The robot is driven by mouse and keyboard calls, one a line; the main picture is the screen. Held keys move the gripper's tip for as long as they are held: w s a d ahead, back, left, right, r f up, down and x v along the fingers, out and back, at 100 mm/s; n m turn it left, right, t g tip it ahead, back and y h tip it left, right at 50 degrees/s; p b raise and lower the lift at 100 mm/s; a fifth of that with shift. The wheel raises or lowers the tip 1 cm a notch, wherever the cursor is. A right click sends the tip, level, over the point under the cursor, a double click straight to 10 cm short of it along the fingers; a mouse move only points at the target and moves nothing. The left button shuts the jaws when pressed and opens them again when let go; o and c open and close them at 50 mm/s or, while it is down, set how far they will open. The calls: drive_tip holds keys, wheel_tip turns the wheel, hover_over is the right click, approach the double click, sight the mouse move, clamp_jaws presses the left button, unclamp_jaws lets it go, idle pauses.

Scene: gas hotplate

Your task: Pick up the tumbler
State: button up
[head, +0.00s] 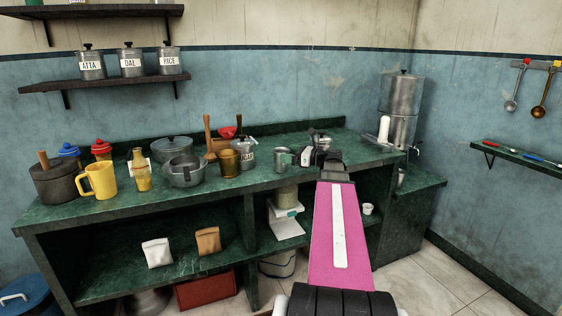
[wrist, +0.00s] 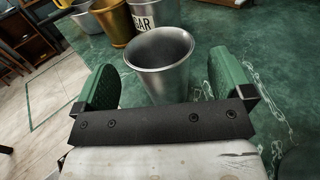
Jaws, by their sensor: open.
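A plain metal tumbler (wrist: 160,72) with a flared rim stands upright on the green counter (wrist: 240,40). In the wrist view it sits between the two green finger pads of my open gripper (wrist: 163,75), with a visible gap to each pad. Its lower part is hidden behind the dark gripper bar. In the head view the tumbler (head: 281,160) shows small on the counter, just left of my gripper (head: 296,159), which partly covers that area.
A sugar canister (head: 247,156), a brass tumbler (head: 229,163) and a grey pot (head: 184,172) stand to the left of the tumbler. A tall steel dispenser (head: 401,105) stands at the right corner. Bare counter shows right of the tumbler in the wrist view.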

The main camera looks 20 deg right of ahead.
sight(281, 150)
drive_tip(key=x, duration=0.3)
drive_tip(key=shift+w+a, duration=0.2)
drive_tip(key=shift+a, duration=0.05)
drive_tip(key=c, duration=1)
drive_tip(key=shift+r, duration=0.15)
